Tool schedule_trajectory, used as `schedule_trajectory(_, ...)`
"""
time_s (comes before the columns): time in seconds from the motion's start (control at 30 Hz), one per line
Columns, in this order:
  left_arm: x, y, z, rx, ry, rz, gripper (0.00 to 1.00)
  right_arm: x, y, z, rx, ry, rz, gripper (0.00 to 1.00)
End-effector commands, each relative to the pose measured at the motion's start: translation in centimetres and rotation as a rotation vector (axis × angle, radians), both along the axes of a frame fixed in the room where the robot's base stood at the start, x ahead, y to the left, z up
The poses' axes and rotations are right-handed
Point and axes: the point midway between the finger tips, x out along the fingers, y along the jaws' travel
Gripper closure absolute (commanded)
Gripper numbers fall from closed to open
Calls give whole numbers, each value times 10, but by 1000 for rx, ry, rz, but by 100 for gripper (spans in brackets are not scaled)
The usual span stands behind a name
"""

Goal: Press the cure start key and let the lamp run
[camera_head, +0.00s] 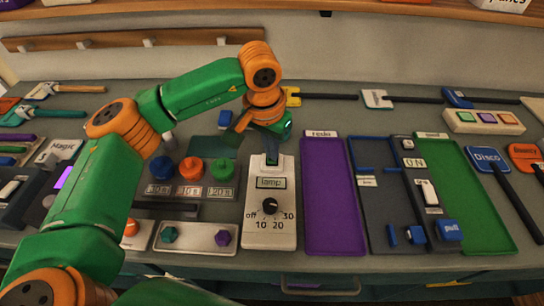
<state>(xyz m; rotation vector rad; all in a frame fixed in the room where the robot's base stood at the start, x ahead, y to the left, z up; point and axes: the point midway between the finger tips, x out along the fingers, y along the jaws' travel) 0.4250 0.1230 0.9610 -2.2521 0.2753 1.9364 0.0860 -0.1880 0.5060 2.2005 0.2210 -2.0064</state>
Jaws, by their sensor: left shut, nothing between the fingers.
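My left gripper (272,158) is shut and empty, pointing down at the top end of a pale box labelled "lamp" (258,238). Its fingertips are at or just above the box; I cannot tell if they touch. A black dial (269,206) on the box has marks off, 10, 20 and 30; its setting is too small to read. Left of the box are a blue knob (161,169), an orange knob (190,169) and a green knob (222,169) above small labels. No key marked cure start is readable; the gripper hides part of the box top. My right gripper is out of view.
A purple tray (331,205) lies right of the lamp box. A plate with two coloured knobs (193,237) lies at front left. Tools and a three-button box (484,121) stand farther back.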

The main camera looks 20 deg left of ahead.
Motion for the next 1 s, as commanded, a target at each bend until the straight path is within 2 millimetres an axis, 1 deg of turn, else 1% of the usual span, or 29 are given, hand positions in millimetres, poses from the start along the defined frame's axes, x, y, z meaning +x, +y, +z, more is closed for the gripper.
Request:
schedule_trajectory(0.17, 0, 0, 1, 0, 1, 0, 100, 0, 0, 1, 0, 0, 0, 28)
schedule_trajectory(0.23, 0, 0, 5, 0, 1, 0, 100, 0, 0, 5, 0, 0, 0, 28)
schedule_trajectory(0.9, 0, 0, 81, -1, 0, 0, 100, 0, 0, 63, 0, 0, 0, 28)
schedule_trajectory(1.0, 0, 0, 82, -1, 0, 0, 100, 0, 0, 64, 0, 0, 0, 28)
